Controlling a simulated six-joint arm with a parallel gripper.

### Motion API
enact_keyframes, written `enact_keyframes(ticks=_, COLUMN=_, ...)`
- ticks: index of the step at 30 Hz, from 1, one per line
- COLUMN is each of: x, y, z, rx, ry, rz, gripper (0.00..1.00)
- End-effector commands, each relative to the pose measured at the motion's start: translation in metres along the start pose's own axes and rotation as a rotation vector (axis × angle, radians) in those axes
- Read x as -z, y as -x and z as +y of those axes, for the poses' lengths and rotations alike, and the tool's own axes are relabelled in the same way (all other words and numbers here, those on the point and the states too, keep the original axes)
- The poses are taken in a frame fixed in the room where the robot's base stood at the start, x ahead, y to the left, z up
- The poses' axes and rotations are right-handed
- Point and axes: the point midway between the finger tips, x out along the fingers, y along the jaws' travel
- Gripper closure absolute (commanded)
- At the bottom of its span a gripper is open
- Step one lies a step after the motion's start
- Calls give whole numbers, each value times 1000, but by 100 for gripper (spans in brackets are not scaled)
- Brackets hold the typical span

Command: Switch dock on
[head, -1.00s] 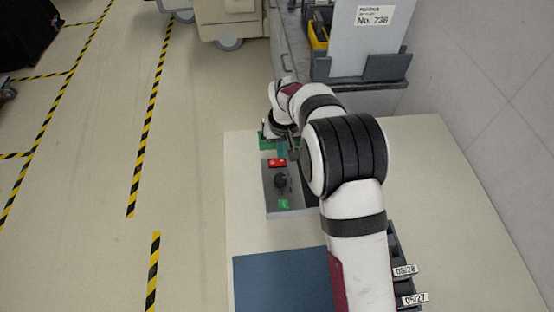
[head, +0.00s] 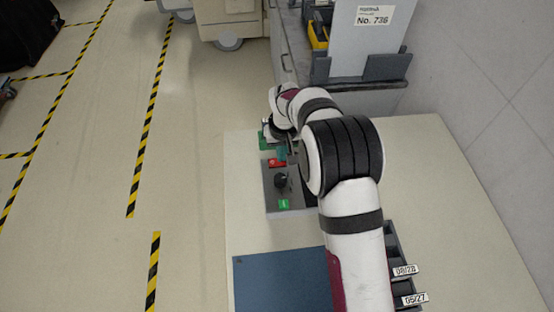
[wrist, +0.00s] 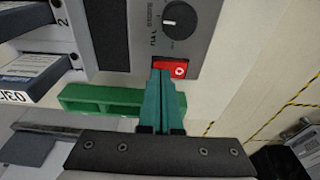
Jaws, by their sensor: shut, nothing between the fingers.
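The dock's grey control panel (head: 270,203) lies on the pale table. It carries a red switch (head: 275,163), a black knob (head: 281,181) and a green button (head: 284,204). In the wrist view the red switch (wrist: 180,70) shows a white round mark, and the knob (wrist: 178,20) is beyond it. My gripper (wrist: 160,75) has teal fingers, shut and empty, with their tips at the left end of the red switch and covering part of it. I cannot tell whether they touch. In the head view my gripper (head: 283,153) is partly hidden by my arm.
The table's right side is clear.

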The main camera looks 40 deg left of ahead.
Motion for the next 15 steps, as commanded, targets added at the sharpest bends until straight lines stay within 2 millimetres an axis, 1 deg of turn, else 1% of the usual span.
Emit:
enact_keyframes(ticks=5, x=-1, y=-3, z=0, rx=0, ry=0, rz=-1, gripper=100)
enact_keyframes(ticks=8, x=0, y=0, z=0, rx=0, ry=0, rz=1, gripper=100)
enact_keyframes(ticks=15, x=5, y=27, z=0, rx=0, ry=0, rz=3, gripper=100)
